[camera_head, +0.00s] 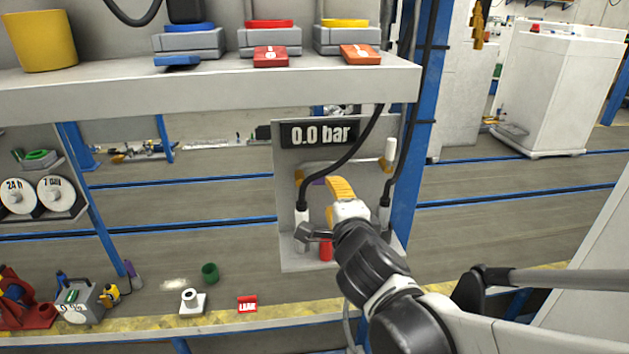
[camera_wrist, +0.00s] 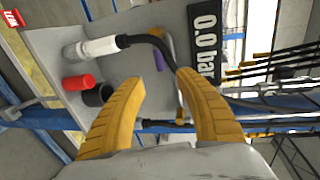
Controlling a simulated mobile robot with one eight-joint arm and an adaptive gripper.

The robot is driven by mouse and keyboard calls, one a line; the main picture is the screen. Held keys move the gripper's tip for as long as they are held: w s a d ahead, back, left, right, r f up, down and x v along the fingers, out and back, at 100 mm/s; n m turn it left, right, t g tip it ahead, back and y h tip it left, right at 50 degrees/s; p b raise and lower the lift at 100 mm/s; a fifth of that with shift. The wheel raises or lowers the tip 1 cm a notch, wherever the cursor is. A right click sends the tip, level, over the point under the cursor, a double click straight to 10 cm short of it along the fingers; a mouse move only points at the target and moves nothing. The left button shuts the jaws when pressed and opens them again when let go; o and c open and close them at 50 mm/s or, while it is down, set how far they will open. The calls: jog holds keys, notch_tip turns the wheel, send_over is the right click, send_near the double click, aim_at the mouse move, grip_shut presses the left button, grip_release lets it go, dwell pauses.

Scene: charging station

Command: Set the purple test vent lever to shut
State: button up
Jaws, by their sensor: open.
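The purple test vent lever (camera_wrist: 160,62) shows in the wrist view as a small bar on the grey panel (camera_wrist: 130,30). It lies just past the gap between my fingertips, apart from both as far as I can see. In the head view only a bit of purple (camera_head: 318,182) shows beside my yellow fingers, and the rest is hidden. My gripper (camera_wrist: 160,78) is open and empty, facing the panel; it also shows in the head view (camera_head: 334,183). A display (camera_head: 319,135) on the panel reads 0.0 bar. I cannot tell the lever's setting.
A dark hose (camera_head: 345,160) with a white fitting crosses the panel near my gripper. A red cylinder (camera_wrist: 78,82) and a black one (camera_wrist: 97,95) sit low on the panel. A shelf (camera_head: 200,92) overhangs above, and a blue post (camera_head: 420,130) stands at the right.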

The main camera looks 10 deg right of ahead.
jog(key=shift+s+r, duration=0.2)
jog(key=shift+s, duration=0.75)
jog(key=s+d+f+n+g+h+b, duration=0.2)
jog(key=s+d+f+n+g+b, duration=0.15)
jog(key=d+f+b, duration=0.35)
jog(key=s+f+n+g+y+b, duration=0.2)
jog(key=s+f+n+g+b, duration=0.3)
jog(key=s+f+n, duration=0.9)
notch_tip(320, 180, down, 3)
jog(key=shift+s+f+n+b, duration=0.1)
jog(key=shift+s+n+b, duration=0.25)
jog(key=shift+b, duration=0.65)
